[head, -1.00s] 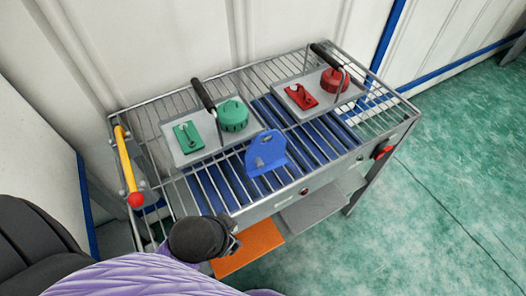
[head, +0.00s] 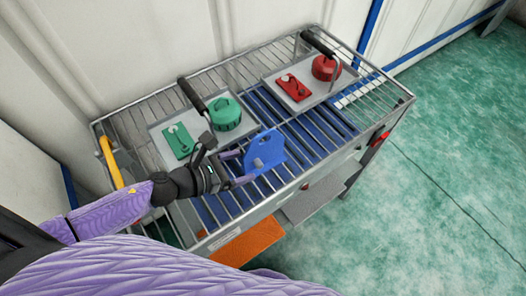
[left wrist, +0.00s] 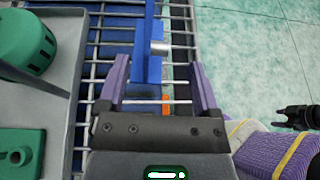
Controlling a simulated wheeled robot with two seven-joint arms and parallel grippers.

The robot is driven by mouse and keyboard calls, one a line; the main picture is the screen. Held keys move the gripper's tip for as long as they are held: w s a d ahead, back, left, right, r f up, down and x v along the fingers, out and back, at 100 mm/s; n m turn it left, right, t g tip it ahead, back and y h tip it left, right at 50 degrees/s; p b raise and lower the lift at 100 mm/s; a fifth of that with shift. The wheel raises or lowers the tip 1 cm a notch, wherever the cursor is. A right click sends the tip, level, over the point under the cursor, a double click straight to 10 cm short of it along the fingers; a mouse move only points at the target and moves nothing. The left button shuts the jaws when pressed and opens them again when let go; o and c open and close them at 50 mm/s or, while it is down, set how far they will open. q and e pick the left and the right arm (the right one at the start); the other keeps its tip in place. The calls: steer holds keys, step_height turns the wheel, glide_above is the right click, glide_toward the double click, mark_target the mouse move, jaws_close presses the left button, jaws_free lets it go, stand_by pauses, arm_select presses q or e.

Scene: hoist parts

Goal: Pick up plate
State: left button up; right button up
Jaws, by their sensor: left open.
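The blue plate (head: 266,152) stands upright on the wire rack of the cart, with a rounded top, a hole and a small peg on its face. My left gripper (head: 240,168) is open just left of the plate, its purple fingers reaching toward it. In the left wrist view the plate (left wrist: 149,40) appears edge-on between the open fingers of the left gripper (left wrist: 158,75), with its metal peg pointing right. I see no finger closed on it.
A grey tray with a green canister (head: 226,113) and green block (head: 180,141) lies left behind the plate. A tray with a red canister (head: 326,67) and red block (head: 294,87) lies farther right. A yellow handle (head: 111,163) marks the cart's left end.

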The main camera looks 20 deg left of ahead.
mark_target(257, 161)
arm_select(q)
steer(key=x, duration=0.5)
steer(key=shift+w+f, duration=0.2)
steer(key=shift+w, duration=0.05)
jaws_close()
stand_by(1.0)
